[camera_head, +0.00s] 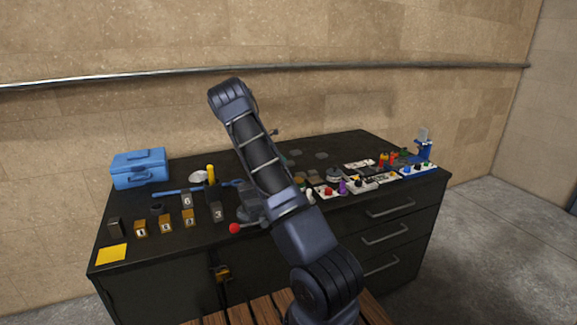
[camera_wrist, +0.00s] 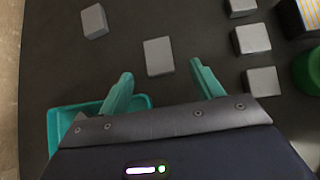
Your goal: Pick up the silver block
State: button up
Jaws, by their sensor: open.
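In the wrist view, several plain silver-grey blocks lie flat on the dark table. One silver block (camera_wrist: 158,56) is just ahead of my gripper (camera_wrist: 162,74), roughly centred between its teal fingertips. My gripper is open, with nothing between the fingers. A second grey block (camera_wrist: 95,20) lies at the upper left, and more grey blocks (camera_wrist: 251,39) form a column at the right. I cannot tell the gripper's height above the table. In the head view, flat grey pieces (camera_head: 321,155) show beyond my arm, which hides part of the table; my gripper is not clearly visible there.
A teal tray (camera_wrist: 58,126) lies beside the left finger, and a green round object (camera_wrist: 309,72) is at the right edge. The head view shows a blue toolbox (camera_head: 139,168), numbered blocks (camera_head: 165,226), a red knob (camera_head: 234,228) and crowded switch modules (camera_head: 360,183).

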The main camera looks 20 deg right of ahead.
jog(key=shift+x, duration=2.8)
jog(key=shift+w+a+f, duration=0.1)
jog(key=shift+w+a, duration=0.05)
jog(key=shift+a, duration=0.05)
jog(key=c, duration=1.3)
